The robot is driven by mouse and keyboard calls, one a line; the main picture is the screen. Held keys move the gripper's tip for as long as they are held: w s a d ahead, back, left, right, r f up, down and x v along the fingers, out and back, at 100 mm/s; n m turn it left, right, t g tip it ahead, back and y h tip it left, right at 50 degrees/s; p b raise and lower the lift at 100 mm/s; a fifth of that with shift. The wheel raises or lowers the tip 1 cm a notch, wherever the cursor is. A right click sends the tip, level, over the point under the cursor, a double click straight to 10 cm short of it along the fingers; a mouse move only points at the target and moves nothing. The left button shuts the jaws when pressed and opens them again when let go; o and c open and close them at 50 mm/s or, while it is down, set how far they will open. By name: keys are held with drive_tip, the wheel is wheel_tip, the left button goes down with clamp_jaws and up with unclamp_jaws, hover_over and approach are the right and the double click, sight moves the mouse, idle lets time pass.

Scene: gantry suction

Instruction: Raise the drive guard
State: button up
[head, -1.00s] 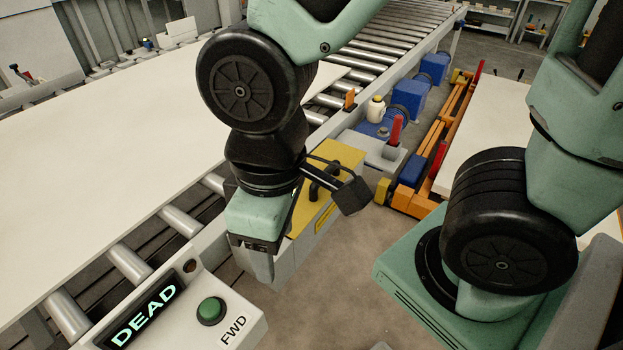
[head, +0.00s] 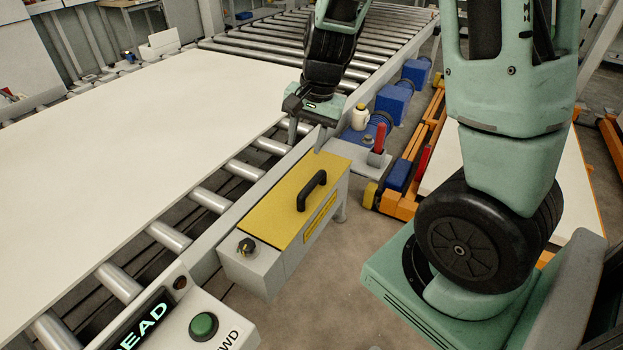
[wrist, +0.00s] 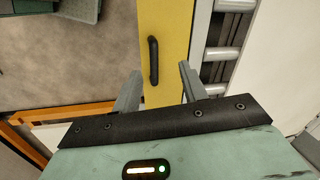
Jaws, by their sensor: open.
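The drive guard (head: 275,205) is a grey box with a yellow lid beside the roller conveyor, and its lid is down. A black handle (head: 312,190) stands on the lid, and a dark knob (head: 246,247) sits at its near end. My gripper (head: 305,140) is beyond the far end of the guard, open and empty. In the wrist view my gripper (wrist: 157,82) has its fingers apart, with the yellow lid (wrist: 165,25) and the black handle (wrist: 153,60) showing past them. The handle is not between the fingers.
A large white panel (head: 130,150) lies on the rollers to the left. A control box with a green button (head: 203,326) is at the near end. A bottle (head: 360,117), a red lever (head: 379,138) and blue motors (head: 393,100) stand beyond the guard.

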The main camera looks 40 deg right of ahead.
drive_tip(key=d+m, duration=0.3)
drive_tip(key=d, duration=0.3)
drive_tip(key=b, duration=0.4)
approach(312, 183)
drive_tip(key=shift+h, duration=0.3)
drive_tip(key=f, duration=0.3)
drive_tip(key=w+f, duration=0.1)
drive_tip(key=f, duration=0.2)
drive_tip(key=a+f, duration=0.1)
drive_tip(key=f, duration=0.2)
drive_tip(key=shift+w, duration=0.2)
drive_tip(key=shift+c, duration=0.3)
drive_tip(key=shift+r, duration=0.1)
clamp_jaws()
